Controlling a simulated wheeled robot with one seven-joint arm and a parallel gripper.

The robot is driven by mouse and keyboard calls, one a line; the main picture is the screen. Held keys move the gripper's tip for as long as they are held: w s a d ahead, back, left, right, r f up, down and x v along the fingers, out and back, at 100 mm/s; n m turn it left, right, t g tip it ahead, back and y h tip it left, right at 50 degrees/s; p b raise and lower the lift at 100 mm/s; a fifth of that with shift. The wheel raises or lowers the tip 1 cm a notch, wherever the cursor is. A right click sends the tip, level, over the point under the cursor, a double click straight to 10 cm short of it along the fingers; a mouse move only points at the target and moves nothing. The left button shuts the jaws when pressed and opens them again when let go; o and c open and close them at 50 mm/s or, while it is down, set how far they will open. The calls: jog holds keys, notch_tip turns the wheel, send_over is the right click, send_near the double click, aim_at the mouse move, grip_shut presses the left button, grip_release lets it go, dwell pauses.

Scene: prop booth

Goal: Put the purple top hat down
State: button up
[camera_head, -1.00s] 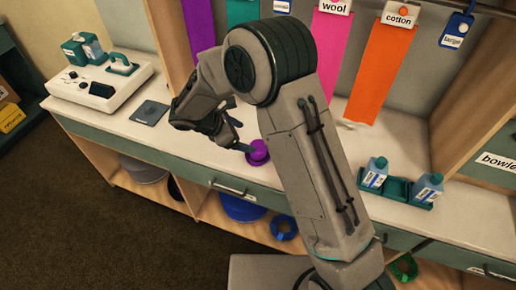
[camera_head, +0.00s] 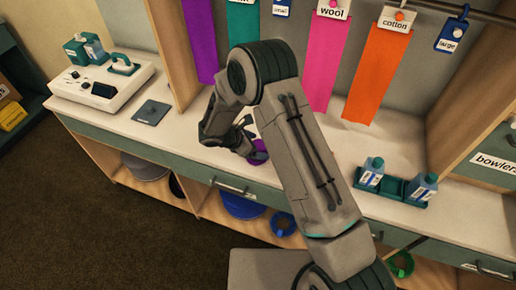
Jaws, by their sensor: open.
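The purple top hat (camera_head: 260,157) is at the counter's front part, just left of my forearm. My arm and gripper hide much of it, so only a purple patch shows. It appears to rest on the white counter (camera_head: 190,155). My gripper (camera_head: 248,138) is open, right beside and above the hat. The fingers are partly hidden, and I cannot tell whether one touches the hat.
A white device with teal parts (camera_head: 103,85) and a dark flat pad (camera_head: 151,112) are to the left. A teal tray (camera_head: 392,184) with bottles stands to the right. Coloured ribbons, including an orange one (camera_head: 378,75), hang behind. Open shelves lie below.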

aim_at(259, 146)
jog(key=shift+p+x, duration=0.4)
jog(key=shift+x, duration=1.3)
jog(key=shift+a, duration=0.1)
jog(key=c, duration=1.1)
jog(key=shift+c, duration=0.2)
